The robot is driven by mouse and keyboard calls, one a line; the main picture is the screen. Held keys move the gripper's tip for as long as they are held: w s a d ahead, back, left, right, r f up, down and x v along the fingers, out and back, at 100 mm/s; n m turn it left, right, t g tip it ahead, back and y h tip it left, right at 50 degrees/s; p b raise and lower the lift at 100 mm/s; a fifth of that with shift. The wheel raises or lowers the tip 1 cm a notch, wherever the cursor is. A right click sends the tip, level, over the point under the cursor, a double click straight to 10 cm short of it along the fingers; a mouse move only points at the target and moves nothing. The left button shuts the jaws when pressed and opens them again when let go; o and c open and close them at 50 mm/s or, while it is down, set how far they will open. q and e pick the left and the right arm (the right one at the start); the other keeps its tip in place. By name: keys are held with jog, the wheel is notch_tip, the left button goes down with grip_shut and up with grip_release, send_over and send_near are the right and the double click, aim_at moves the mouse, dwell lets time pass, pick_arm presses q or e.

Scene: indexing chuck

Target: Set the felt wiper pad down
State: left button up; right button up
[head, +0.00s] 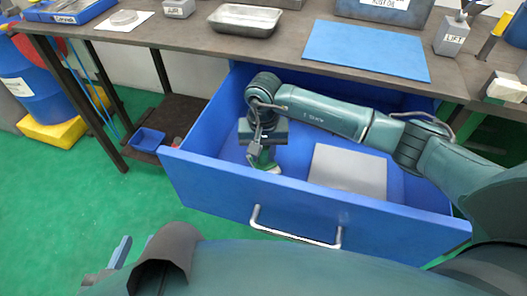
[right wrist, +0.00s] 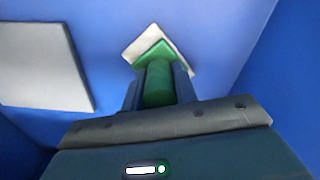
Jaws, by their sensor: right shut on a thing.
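The felt wiper pad is a cream square pad (head: 267,168) with a green block and handle on top. In the right wrist view the pale felt (right wrist: 146,42) shows beyond the green handle (right wrist: 158,84). My right gripper (head: 262,150) reaches down into the open blue drawer (head: 300,210) and is shut on the green handle. The felt faces the drawer floor; I cannot tell whether it touches. My left gripper (head: 110,264) is at the lower left, outside the drawer, partly hidden by my own arm; its finger gap is unclear.
A flat grey plate (head: 348,172) lies in the drawer, right of the wiper. The drawer floor between them is bare. The drawer's front wall has a metal handle (head: 296,232). The workbench (head: 285,48) overhangs behind, with a metal tray (head: 245,20) and a blue mat (head: 367,50).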

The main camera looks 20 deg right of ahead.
jog(key=shift+f, duration=0.2)
jog(key=o, duration=0.7)
jog(key=shift+r, duration=0.1)
pick_arm(q)
jog(key=shift+w+d+f, duration=0.1)
jog(key=shift+w+f, duration=0.05)
jog(key=shift+f, duration=0.05)
pick_arm(e)
jog(key=shift+o, duration=0.9)
jog(key=shift+r, duration=0.2)
notch_tip(320, 180, up, 11)
jog(key=shift+r+p, duration=0.15)
jog(key=shift+p, duration=0.3)
jog(key=shift+r, duration=0.3)
